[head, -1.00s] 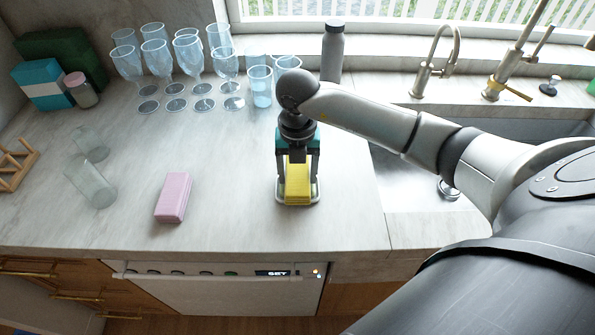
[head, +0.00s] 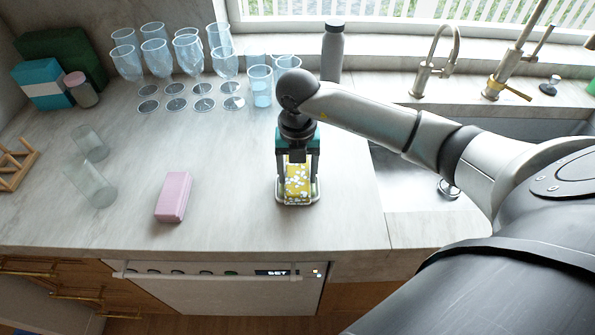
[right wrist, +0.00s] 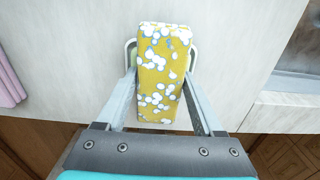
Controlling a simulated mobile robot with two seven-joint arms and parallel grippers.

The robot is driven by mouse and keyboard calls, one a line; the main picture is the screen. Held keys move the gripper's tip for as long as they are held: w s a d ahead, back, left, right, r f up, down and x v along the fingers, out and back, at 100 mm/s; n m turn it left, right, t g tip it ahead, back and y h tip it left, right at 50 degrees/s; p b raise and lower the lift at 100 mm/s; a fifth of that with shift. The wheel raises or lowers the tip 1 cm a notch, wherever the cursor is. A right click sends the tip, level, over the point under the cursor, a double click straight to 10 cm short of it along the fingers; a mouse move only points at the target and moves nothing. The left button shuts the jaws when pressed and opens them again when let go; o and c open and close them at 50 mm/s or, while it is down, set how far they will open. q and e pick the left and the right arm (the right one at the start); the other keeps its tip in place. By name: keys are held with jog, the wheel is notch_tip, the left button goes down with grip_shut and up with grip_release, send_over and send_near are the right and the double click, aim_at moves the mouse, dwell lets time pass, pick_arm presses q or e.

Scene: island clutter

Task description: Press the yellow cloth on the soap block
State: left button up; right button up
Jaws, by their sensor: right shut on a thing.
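The folded yellow cloth (head: 298,181) is a thick block covered in white foam spots. It also shows large in the right wrist view (right wrist: 160,75). My right gripper (head: 298,163) points down and is shut on the cloth, with a finger on each side. The cloth is over a small pale-rimmed dish (head: 313,197) on the counter. The dish rim shows beside the cloth in the right wrist view (right wrist: 129,55). The soap block is hidden under the cloth, and I cannot see the contact. My left gripper is not in view.
A pink block (head: 173,197) lies to the left. Two clear tumblers (head: 92,186) and a wooden rack (head: 14,165) are farther left. Glasses (head: 157,57) and a grey bottle (head: 332,52) stand behind. The sink (head: 410,180) is at right. The counter's front edge is close.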

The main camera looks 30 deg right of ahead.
aim_at(297, 173)
notch_tip(297, 173, up, 7)
jog(key=p, duration=0.6)
jog(key=shift+a, duration=0.1)
dwell(0.8)
